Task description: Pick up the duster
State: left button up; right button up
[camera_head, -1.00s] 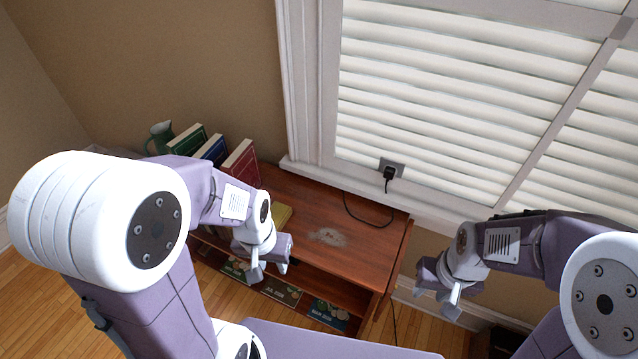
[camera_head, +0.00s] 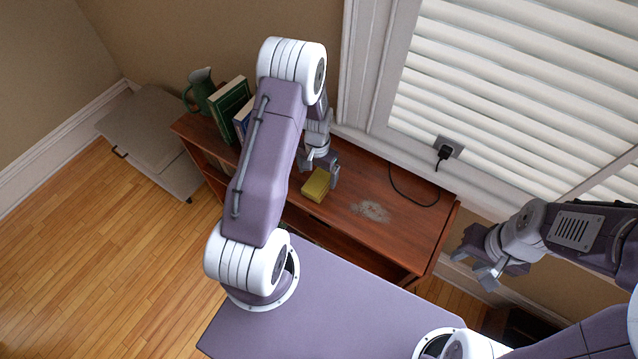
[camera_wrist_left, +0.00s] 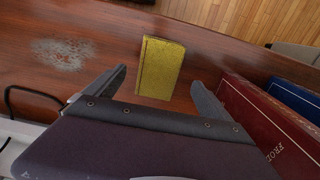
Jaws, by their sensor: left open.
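The duster (camera_head: 316,184) is a yellow block lying on top of the reddish-brown wooden cabinet (camera_head: 400,232). It also shows in the left wrist view (camera_wrist_left: 161,68), ahead of and between the fingertips. My left gripper (camera_head: 320,168) is open and empty, just behind and above the duster in the head view, apparently not touching it. The left wrist view shows both its fingers (camera_wrist_left: 157,84) spread wide. My right gripper (camera_head: 474,270) hangs to the right of the cabinet, its fingers apart and empty.
Books (camera_head: 231,106) and a green jug (camera_head: 199,90) stand at the cabinet's left end. A red book (camera_wrist_left: 268,120) is close beside one left finger. A grey dusty patch (camera_head: 371,211) and a black cord (camera_head: 414,200) lie right of the duster. Window blinds rise behind.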

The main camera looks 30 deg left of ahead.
aim_at(319, 182)
pick_arm(q)
jog(key=shift+d+f, duration=0.15)
jog(key=shift+f, duration=0.3)
notch_tip(319, 182, down, 4)
jog(key=shift+w+f, duration=0.15)
jog(key=shift+f, duration=0.05)
jog(key=shift+d, duration=0.1)
jog(key=c, duration=1.4)
jog(key=shift+c, duration=0.2)
jog(key=shift+r, duration=0.15)
jog(key=shift+r, duration=0.3)
jog(key=r, duration=0.2)
jog(key=d+r, duration=0.1)
jog(key=r, duration=0.1)
jog(key=shift+w, duration=0.15)
jog(key=w+d+r, duration=0.2)
jog(key=d+r, duration=0.4)
jog(key=d, duration=0.4)
jog(key=shift+w+d+b, duration=0.15)
jog(key=shift+d+b, duration=0.05)
jog(key=shift+b, duration=0.2)
jog(key=shift+r, duration=0.1)
